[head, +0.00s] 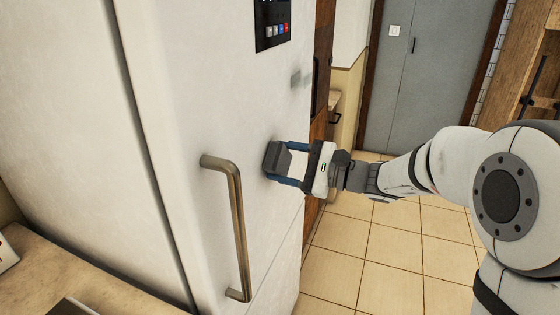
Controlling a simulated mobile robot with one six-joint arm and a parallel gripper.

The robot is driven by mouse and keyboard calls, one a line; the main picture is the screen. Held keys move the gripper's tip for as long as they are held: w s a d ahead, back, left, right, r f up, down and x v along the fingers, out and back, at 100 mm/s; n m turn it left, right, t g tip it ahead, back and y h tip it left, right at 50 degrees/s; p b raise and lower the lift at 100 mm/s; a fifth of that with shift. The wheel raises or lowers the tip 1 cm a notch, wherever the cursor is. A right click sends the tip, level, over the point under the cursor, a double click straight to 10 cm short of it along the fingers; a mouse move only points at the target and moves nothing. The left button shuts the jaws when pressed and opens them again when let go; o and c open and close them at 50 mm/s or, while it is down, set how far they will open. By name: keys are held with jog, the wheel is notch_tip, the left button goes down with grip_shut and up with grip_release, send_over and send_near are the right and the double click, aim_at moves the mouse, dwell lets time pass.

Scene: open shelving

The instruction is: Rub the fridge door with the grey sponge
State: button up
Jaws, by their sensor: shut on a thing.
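The white fridge door (215,110) fills the left and middle of the head view. A bronze bar handle (238,225) is fixed to it, and a dark panel with small coloured keys (272,25) is near its top. My gripper (290,163) is shut on the grey sponge (278,158), a dark grey block between the blue fingers. The sponge is right of the handle, at or very close to the door face; I cannot tell whether it touches. A faint grey smudge (296,79) is on the door above the sponge.
A counter (95,275) is at the lower left. Tiled floor (390,245) lies open under my arm. A grey door (425,75) stands at the back, and wooden shelving (522,60) is at the right edge.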

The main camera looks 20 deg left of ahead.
jog(key=shift+s+d+b, duration=0.2)
jog(key=shift+d+b, duration=0.25)
jog(key=shift+d, duration=2.5)
jog(key=d, duration=0.3)
jog(key=shift+s, duration=0.15)
